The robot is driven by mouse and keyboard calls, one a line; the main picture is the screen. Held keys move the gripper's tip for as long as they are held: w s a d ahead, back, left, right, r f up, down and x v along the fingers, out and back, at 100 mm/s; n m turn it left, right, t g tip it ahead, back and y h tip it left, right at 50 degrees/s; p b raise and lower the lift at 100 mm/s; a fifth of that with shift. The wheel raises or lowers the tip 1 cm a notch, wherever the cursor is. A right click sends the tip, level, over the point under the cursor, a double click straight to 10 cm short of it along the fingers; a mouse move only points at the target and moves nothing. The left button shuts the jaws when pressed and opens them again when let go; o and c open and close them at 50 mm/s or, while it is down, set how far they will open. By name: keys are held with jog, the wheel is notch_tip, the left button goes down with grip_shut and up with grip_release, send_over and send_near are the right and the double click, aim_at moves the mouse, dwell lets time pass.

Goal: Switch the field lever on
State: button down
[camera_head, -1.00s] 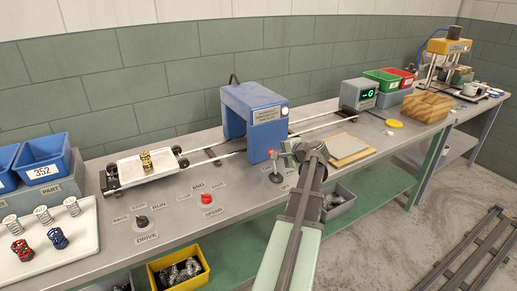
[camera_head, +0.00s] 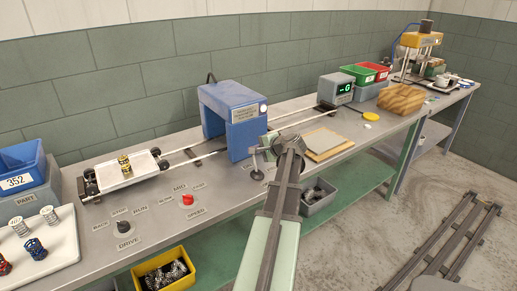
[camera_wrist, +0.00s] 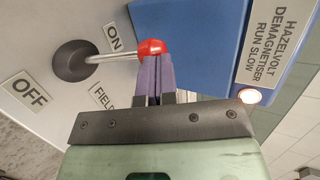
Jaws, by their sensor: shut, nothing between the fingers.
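The OFF label (camera_wrist: 30,90) is on the other side of the base. My gripper (camera_wrist: 153,75) is shut and empty, its fingertips right at the knob; I cannot tell whether they touch. In the head view the lever's base (camera_head: 257,175) shows below my gripper (camera_head: 266,146), which hides the knob.
The blue demagnetiser (camera_head: 228,115) stands close beside my gripper, with its lamp (camera_wrist: 250,96) glowing. A trolley (camera_head: 125,172) with a yellow-black spring is on the rails at left. The speed knob (camera_head: 187,199) and drive knob (camera_head: 123,227) are left of the lever. A tan pad (camera_head: 325,143) lies to the right.

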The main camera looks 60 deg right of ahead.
jog(key=r+p+v, duration=0.1)
jog(key=p+v, duration=0.5)
jog(key=v, duration=0.7)
jog(key=shift+r+p, duration=0.2)
jog(key=shift+p, duration=0.1)
jog(key=shift+s, duration=0.1)
